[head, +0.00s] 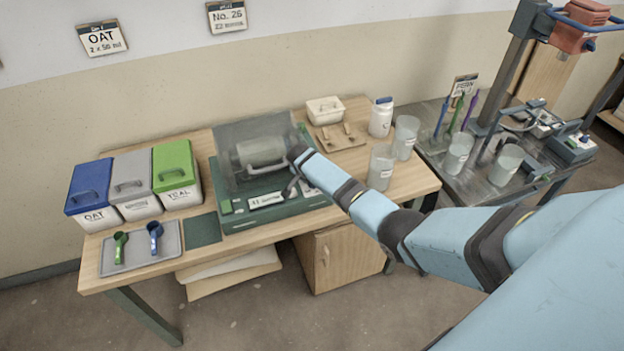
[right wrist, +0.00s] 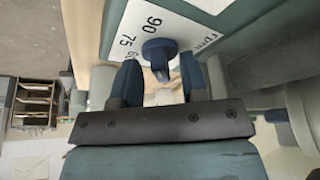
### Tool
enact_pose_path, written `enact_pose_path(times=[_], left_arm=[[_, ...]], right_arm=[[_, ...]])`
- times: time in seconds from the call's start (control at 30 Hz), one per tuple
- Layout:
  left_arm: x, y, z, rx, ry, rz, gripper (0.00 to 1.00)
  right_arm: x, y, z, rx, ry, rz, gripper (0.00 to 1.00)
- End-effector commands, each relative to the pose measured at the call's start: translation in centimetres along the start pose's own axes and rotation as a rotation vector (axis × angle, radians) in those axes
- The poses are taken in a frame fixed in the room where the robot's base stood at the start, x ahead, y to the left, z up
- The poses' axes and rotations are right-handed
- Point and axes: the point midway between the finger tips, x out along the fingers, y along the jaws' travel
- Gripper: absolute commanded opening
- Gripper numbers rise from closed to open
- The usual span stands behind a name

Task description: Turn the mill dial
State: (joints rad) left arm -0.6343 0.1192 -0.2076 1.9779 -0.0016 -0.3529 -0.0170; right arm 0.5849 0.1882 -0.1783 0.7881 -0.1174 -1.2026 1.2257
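The mill (head: 258,155), a drum under a clear cover on a green base (head: 275,215), stands on the wooden table. Its blue dial (right wrist: 158,52) shows in the right wrist view, on a white plate (right wrist: 137,27) marked with numbers such as 90 and 75. My right gripper (right wrist: 160,75) is open, its two dark blue fingers on either side of the dial's near part. I cannot tell whether they touch it. In the head view my right gripper (head: 293,187) is at the mill's front right and hides the dial. My left gripper is not in view.
Blue, grey and green lidded bins (head: 178,172) stand at the left, behind a tray (head: 140,246) with two scoops. Clear beakers (head: 381,168) and a white jar (head: 381,117) stand right of the mill, near my right arm. A metal side table (head: 478,187) holds more beakers.

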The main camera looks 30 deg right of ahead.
Motion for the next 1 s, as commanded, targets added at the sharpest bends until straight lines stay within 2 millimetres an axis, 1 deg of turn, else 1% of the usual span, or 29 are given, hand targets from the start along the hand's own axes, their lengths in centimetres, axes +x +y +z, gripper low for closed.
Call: enact_pose_path(times=[0.17, 0.27, 0.37, 0.47, 0.7, 0.8, 0.9, 1.0], left_arm=[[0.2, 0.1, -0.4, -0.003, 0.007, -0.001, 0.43], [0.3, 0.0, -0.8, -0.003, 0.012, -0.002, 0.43], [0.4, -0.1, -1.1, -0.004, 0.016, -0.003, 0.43], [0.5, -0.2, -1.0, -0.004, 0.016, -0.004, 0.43], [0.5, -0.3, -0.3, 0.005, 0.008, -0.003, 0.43], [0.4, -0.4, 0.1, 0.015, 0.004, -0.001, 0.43], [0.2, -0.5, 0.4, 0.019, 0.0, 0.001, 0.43], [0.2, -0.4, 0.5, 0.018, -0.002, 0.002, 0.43]], right_arm=[[-0.2, 0.0, 0.0, -0.001, 0.0, -0.001, 0.4], [-0.9, -0.1, 0.0, -0.001, 0.001, -0.003, 0.4], [-2.3, -0.1, 0.0, -0.001, 0.001, -0.004, 0.4], [-4.3, -0.1, 0.0, 0.0, 0.001, -0.005, 0.4], [-9.8, -0.1, 0.1, 0.0, 0.0, -0.004, 0.4], [-11.5, 0.0, 0.1, 0.001, 0.001, -0.003, 0.4], [-12.8, 0.0, 0.0, 0.0, 0.0, -0.002, 0.4], [-13.5, 0.0, 0.0, 0.0, 0.0, -0.001, 0.4]])
